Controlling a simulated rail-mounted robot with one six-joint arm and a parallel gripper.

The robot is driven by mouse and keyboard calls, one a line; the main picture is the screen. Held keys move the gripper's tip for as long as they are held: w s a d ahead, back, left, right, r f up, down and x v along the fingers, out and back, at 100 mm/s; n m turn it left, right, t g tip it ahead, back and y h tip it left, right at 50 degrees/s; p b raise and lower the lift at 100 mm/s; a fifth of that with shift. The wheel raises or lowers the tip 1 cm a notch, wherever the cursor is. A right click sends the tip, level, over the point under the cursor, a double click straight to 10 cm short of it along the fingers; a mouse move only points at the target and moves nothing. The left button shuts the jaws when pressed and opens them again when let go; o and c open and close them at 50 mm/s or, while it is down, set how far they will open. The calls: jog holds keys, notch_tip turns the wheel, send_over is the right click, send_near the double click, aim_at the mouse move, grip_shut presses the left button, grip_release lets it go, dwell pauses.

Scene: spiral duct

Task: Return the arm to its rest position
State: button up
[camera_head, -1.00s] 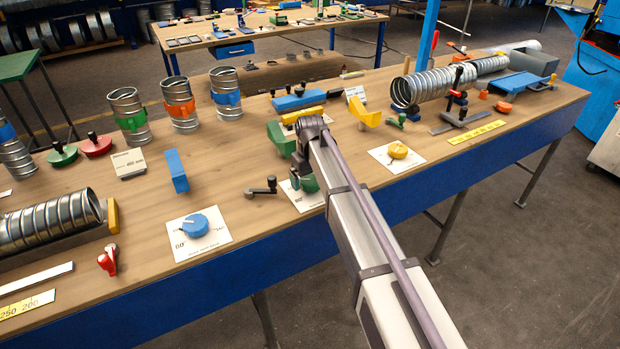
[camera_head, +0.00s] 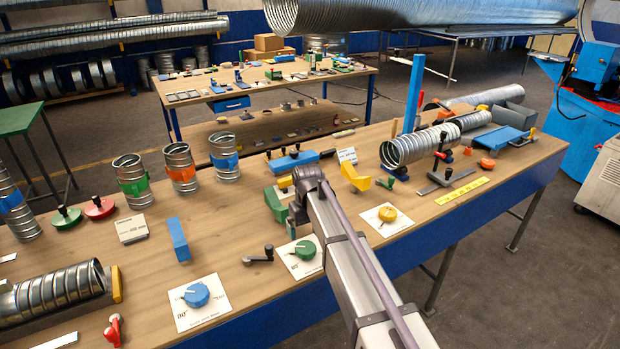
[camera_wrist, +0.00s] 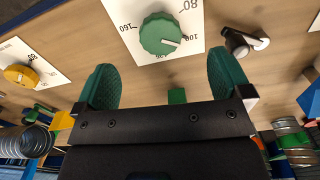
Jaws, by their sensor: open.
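My arm reaches from the bottom of the head view over the workbench (camera_head: 235,240), its end near the bench's middle. My gripper (camera_wrist: 164,75) shows in the wrist view with two green fingers spread apart and nothing between them. The green dial (camera_wrist: 160,34) on its white card lies beyond the fingers there, apart from them. In the head view the same green dial (camera_head: 305,250) sits just left of my arm. The fingers are mostly hidden behind the arm's end in the head view.
A blue dial (camera_head: 197,295) and a yellow dial (camera_head: 387,214) flank the arm. A black crank handle (camera_head: 259,255) lies left of the green dial. A blue post (camera_head: 413,92) and spiral duct (camera_head: 418,147) stand to the right. Banded duct pieces (camera_head: 180,167) stand back left.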

jog(key=s+d+m, duration=0.2)
jog(key=s+d, duration=0.8)
jog(key=s, duration=0.2)
jog(key=s+d+m, duration=0.3)
jog(key=s+d, duration=0.7)
jog(key=s, duration=0.3)
jog(key=shift+d, duration=0.25)
